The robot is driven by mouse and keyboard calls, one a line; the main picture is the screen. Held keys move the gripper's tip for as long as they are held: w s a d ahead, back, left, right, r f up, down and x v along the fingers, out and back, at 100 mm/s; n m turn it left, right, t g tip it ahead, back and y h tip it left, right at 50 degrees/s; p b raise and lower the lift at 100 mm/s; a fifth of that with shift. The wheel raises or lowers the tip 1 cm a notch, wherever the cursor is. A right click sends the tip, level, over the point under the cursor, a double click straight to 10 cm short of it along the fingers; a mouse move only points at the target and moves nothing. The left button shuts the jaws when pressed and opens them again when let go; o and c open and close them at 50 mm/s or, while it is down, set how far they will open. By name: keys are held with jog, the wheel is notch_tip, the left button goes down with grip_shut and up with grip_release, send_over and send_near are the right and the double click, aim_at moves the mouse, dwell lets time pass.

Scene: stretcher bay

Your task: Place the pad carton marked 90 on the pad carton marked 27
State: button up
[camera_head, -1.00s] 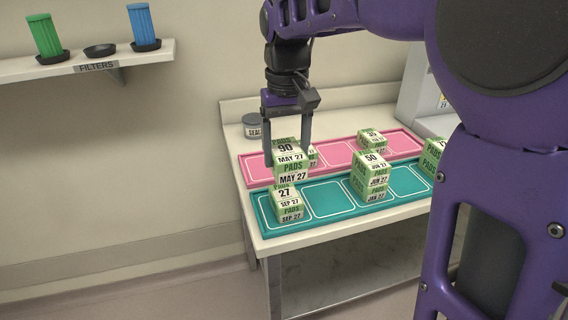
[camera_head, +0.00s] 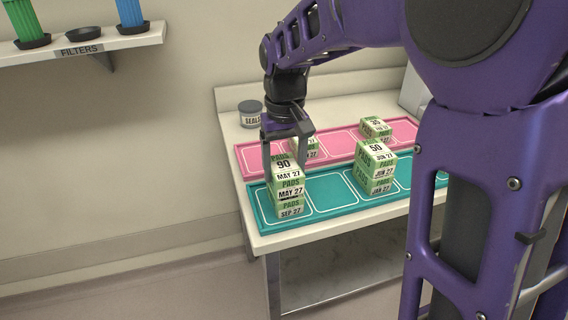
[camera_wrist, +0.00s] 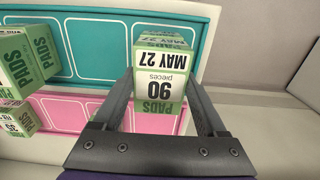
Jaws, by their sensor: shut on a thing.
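The pad carton marked 90 (camera_head: 288,187) is green and white with MAY 27 on its side. My gripper (camera_head: 285,168) is shut on it, one finger on each side. In the wrist view the carton (camera_wrist: 160,85) shows upright between the fingers. I cannot tell whether the two cartons touch.
A stack topped by the carton marked 50 (camera_head: 376,160) stands to the right on the teal tray (camera_head: 332,197). The pink tray (camera_head: 336,142) behind holds more cartons. A grey SEALS tub (camera_head: 250,113) stands at the back left. A FILTERS shelf (camera_head: 90,46) is on the wall.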

aim_at(284, 166)
jog(key=shift+f, duration=0.35)
jog(key=shift+f, duration=0.1)
jog(key=shift+f, duration=0.1)
jog(key=o, duration=1.5)
notch_tip(284, 166, up, 12)
jog(key=p, duration=0.2)
jog(key=shift+r, duration=0.2)
